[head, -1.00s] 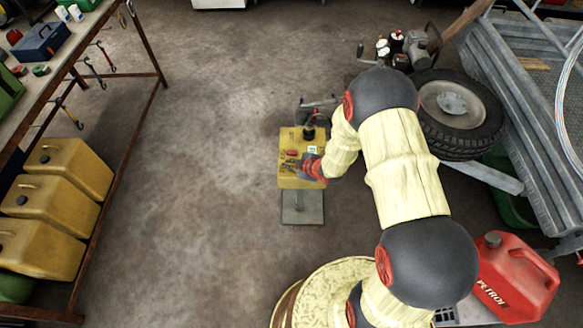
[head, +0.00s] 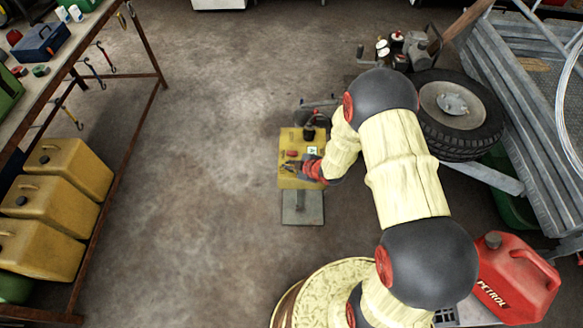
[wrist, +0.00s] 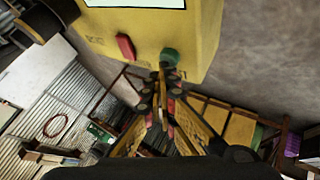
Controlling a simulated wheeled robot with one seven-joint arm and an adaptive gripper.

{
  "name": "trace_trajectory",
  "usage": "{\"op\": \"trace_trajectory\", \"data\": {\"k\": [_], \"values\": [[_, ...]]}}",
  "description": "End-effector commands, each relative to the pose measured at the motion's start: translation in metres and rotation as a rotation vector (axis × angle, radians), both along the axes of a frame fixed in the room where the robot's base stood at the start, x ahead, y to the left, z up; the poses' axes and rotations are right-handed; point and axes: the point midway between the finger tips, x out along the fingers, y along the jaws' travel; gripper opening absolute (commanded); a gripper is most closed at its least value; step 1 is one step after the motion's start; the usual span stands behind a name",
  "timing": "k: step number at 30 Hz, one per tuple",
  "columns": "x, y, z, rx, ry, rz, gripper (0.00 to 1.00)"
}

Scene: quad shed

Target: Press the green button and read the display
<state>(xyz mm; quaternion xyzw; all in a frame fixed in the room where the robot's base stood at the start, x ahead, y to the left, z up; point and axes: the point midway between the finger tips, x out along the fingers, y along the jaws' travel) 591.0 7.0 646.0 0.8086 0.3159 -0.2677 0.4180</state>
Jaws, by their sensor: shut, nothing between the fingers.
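A yellow control box (head: 287,140) stands on a grey pedestal in the head view. It fills the top of the wrist view (wrist: 208,25). The green button (wrist: 169,56) is on its face, right of a red button (wrist: 125,47). My gripper (wrist: 163,74) is shut and empty, its tips right at the green button's lower edge; I cannot tell whether they touch or press it. The pale display (head: 312,151) carries a small mark too small to read. In the wrist view only the display's lower edge (wrist: 140,3) shows, with no readable text.
A workbench (head: 104,30) with yellow jerrycans (head: 48,205) under it is on the left. A wheel (head: 452,105) and a metal trailer (head: 500,80) are on the right. A red petrol can (head: 515,280) stands at lower right. The floor left of the box is clear.

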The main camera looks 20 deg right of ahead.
Motion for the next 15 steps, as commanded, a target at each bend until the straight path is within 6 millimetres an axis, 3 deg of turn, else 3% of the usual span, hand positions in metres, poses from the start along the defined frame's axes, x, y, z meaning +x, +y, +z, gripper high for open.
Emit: {"op": "trace_trajectory", "data": {"k": [7,15], "values": [[0.0,0.0,0.014,0.0,0.0,0.0,0.0],[0.0,0.0,0.014,0.0,0.0,0.0,0.0]]}}
